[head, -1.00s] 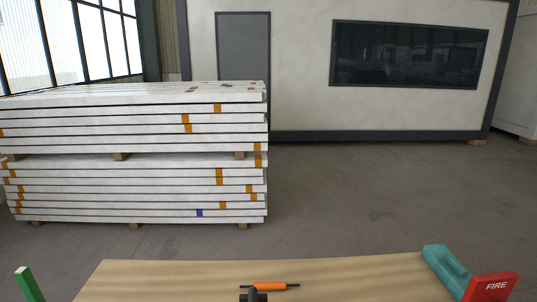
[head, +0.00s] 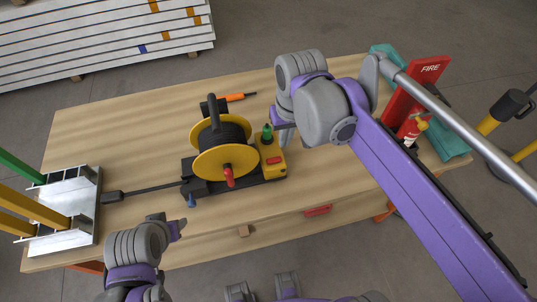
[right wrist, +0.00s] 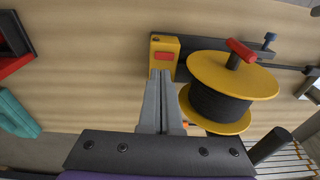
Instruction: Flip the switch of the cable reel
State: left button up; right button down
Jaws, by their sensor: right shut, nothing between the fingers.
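The cable reel (head: 217,172) stands on the wooden table, with yellow discs, black cable and a red crank handle. It also shows in the right wrist view (right wrist: 253,79). At its right end is a yellow box (head: 277,170) with a red switch (head: 275,160); in the right wrist view the red switch (right wrist: 163,56) lies just beyond my fingertips. Which way it is tipped is too small to tell. My right gripper (right wrist: 161,75) is shut and empty, close to the box; contact cannot be told. My left gripper (head: 172,226) is near the table's front edge, left of the reel, its opening unclear.
The wooden table (head: 130,130) also bears an orange screwdriver (head: 236,98) behind the reel and a metal rack (head: 85,200) at the left. A red fire stand (head: 410,90) and a teal case (head: 440,140) are at the right. A black cable plug (head: 112,197) lies left of the reel.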

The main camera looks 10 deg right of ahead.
aim_at(270, 162)
pick_arm(q)
jog(key=shift+s+a, duration=0.15)
pick_arm(e)
jog(key=shift+g, duration=0.7)
jog(key=w+a+r, duration=0.2)
jog(key=w, duration=0.1)
jog(key=shift+w+a+r, duration=0.1)
jog(key=shift+a+r, duration=0.05)
jog(key=shift+a, duration=0.1)
notch_tip(270, 162, down, 14)
jog(key=shift+a+b, duration=0.15)
jog(key=shift+b, duration=0.3)
pick_arm(q)
jog(key=shift+s+f, duration=0.15)
jog(key=shift+f, duration=0.4)
pick_arm(e)
jog(key=shift+a+f, duration=0.1)
jog(key=shift+f, duration=0.2)
pick_arm(q)
jog(key=shift+s+f, duration=0.15)
jog(key=shift+f, duration=0.1)
